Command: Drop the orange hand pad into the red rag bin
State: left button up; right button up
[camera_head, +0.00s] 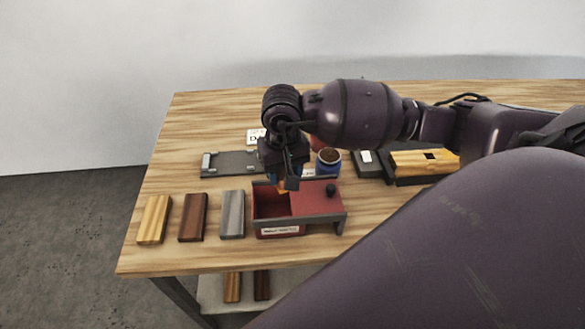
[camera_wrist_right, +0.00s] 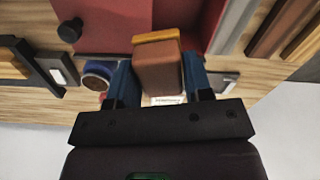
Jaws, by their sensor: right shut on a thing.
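The orange hand pad (camera_wrist_right: 158,66) is a brownish-orange block with a brighter orange-yellow edge, held between the blue fingers of my right gripper (camera_wrist_right: 158,72). In the head view my right gripper (camera_head: 284,180) points down at the back left part of the red rag bin (camera_head: 278,222). Only a bit of orange shows at its fingertips there; the arm hides the rest. The bin is a red box with a white label on its front. Its left part is open on top; a red lid with a black knob (camera_head: 331,189) covers the right. My left gripper is out of view.
Yellow (camera_head: 154,219), brown (camera_head: 193,217) and grey (camera_head: 233,214) blocks lie left of the bin. Behind are a grey tray (camera_head: 226,163), a blue-rimmed can (camera_head: 328,161) and a yellow block in a dark holder (camera_head: 422,162). The wooden table's (camera_head: 180,130) back left is bare.

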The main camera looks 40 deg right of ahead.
jog(key=shift+f, duration=0.4)
jog(key=o, duration=1)
jog(key=shift+c, duration=0.2)
notch_tip(320, 180, up, 11)
jog(key=shift+f+b, duration=0.1)
jog(key=shift+b, duration=0.5)
